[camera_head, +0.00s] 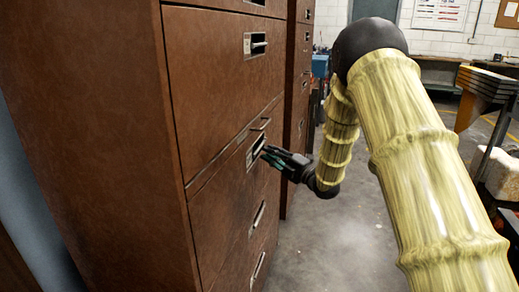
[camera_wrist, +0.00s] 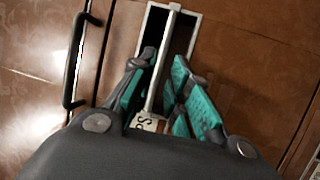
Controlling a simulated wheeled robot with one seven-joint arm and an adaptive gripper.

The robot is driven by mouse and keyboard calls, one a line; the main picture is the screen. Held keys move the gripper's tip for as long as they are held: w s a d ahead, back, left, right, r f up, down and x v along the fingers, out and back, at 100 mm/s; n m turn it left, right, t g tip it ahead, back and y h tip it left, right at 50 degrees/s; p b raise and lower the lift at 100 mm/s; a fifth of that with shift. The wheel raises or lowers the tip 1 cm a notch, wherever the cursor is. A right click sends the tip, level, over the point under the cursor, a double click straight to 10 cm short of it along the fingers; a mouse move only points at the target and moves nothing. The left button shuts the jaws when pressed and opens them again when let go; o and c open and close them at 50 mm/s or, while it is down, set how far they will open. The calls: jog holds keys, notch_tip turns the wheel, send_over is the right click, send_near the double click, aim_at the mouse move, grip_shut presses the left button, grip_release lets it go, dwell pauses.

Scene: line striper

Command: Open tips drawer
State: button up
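The tips drawer is a brown front (camera_head: 232,185) in a tall brown cabinet and looks flush with it. Its pale handle (camera_head: 257,150) is a bar in a framed recess. In the wrist view the handle bar (camera_wrist: 166,50) runs between my fingers, with a label (camera_wrist: 146,123) reading "PS" partly hidden by my gripper. My gripper (camera_head: 268,153) is at this handle, its teal-padded fingers (camera_wrist: 163,62) on either side of the bar. Narrow gaps seem to show between the bar and the fingertips, so it looks open around the bar.
A dark pull (camera_wrist: 78,60) sits on the cabinet beside the tips handle. Other drawers with handles (camera_head: 257,43) are above and below. Another brown cabinet (camera_head: 298,75) stands behind. Grey floor (camera_head: 335,245) is clear in front. Stacked yellow-edged pieces (camera_head: 485,85) stand at the right.

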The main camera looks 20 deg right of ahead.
aim_at(260, 146)
jog(key=shift+x, duration=2.75)
grip_shut()
